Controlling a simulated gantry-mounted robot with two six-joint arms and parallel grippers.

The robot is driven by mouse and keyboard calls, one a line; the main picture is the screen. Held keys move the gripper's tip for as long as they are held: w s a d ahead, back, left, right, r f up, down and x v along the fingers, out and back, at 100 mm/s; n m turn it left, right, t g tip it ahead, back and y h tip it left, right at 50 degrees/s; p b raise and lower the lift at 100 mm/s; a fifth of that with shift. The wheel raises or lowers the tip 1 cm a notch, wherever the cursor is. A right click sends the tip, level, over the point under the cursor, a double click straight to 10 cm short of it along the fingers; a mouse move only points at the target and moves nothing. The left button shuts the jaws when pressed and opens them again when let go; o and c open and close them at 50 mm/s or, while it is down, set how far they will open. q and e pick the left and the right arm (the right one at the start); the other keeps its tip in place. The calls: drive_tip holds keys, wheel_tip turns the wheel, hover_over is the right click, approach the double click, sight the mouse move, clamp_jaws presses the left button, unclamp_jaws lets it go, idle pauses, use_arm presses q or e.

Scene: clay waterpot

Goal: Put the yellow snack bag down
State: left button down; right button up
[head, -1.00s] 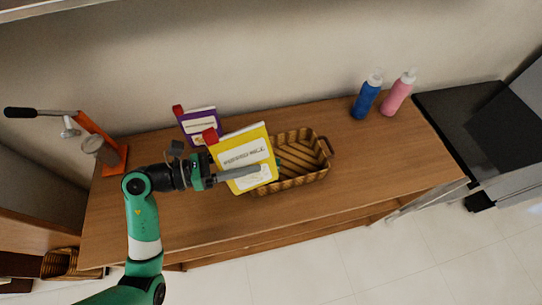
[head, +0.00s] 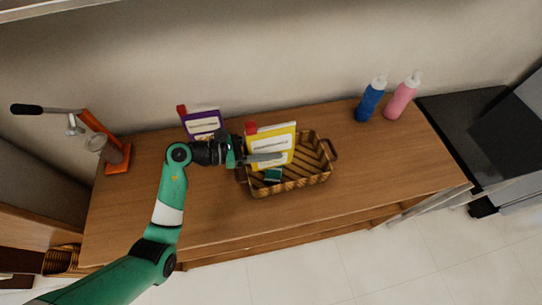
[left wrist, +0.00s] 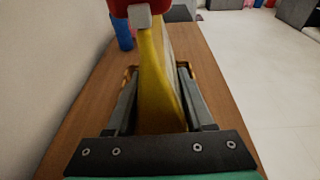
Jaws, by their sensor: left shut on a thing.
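The yellow snack bag (head: 284,136) has a red cap and a white label, and stands roughly upright in the head view. My left gripper (head: 266,158) is shut on the bag, with a finger across its lower front. The bag is over the left part of a brown wicker basket (head: 312,181); I cannot tell whether it touches the basket floor. In the left wrist view the yellow bag (left wrist: 158,85) is between the two grey fingers, with the basket rim partly visible behind. My right gripper is not in view.
A purple bag (head: 203,123) with a red cap stands behind my left gripper. A blue bottle (head: 369,101) and a pink bottle (head: 402,97) stand at the back right. An orange press (head: 107,145) is at the left. The wooden counter (head: 390,160) is clear right of the basket.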

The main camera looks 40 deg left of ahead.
use_arm(q)
drive_tip(key=shift+w+a+f, duration=0.2)
drive_tip(key=shift+w+f, duration=0.25)
drive_tip(key=shift+f, duration=0.25)
drive_tip(key=shift+w+a, duration=0.1)
drive_tip(key=shift+w, duration=0.05)
drive_tip(key=shift+w+a+f+b, duration=0.1)
drive_tip(key=shift+w+f+b, duration=0.05)
drive_tip(key=shift+f+b, duration=0.25)
drive_tip(key=shift+w+f+b, duration=0.1)
drive_tip(key=shift+f+b, duration=0.5)
drive_tip(key=shift+f, duration=0.95)
drive_tip(key=shift+c, duration=1.4)
unclamp_jaws()
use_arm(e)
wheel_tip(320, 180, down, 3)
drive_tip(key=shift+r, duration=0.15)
